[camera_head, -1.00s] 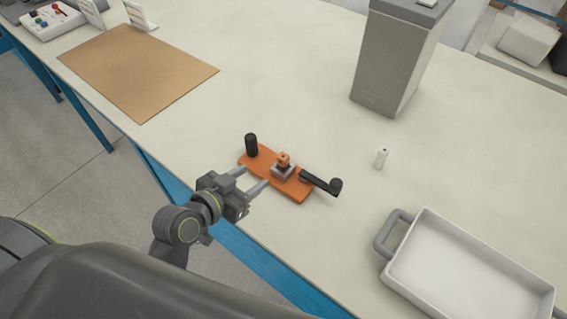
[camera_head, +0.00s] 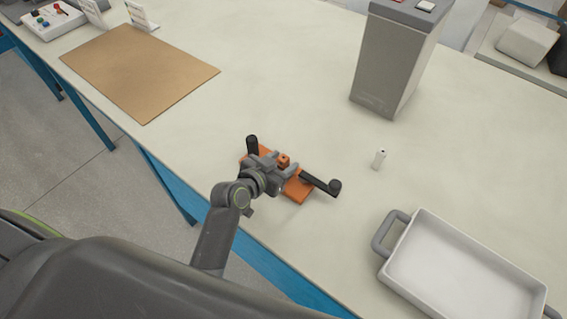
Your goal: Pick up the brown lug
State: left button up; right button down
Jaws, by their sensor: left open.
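The brown lug (camera_head: 284,160) is a small orange-brown piece standing at the middle of an orange base plate (camera_head: 299,190). The plate lies near the table's front edge and has a black upright knob (camera_head: 252,145) at its left end and a black handle (camera_head: 320,183) at its right. My left gripper (camera_head: 281,162) is open and over the plate, with its fingers close about the lug. The grey seat seen around the lug's foot is now mostly hidden by the gripper. I cannot tell whether the fingers touch the lug. My right gripper is not in view.
A white tray (camera_head: 394,276) with a grey handle stands at the lower right. A small white cylinder (camera_head: 379,159) stands right of the plate. A tall grey box (camera_head: 389,65) is at the back, and a brown mat (camera_head: 138,70) lies at left. The table between them is clear.

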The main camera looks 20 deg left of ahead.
pick_arm(q)
jog(key=shift+x, duration=1.4)
grip_shut()
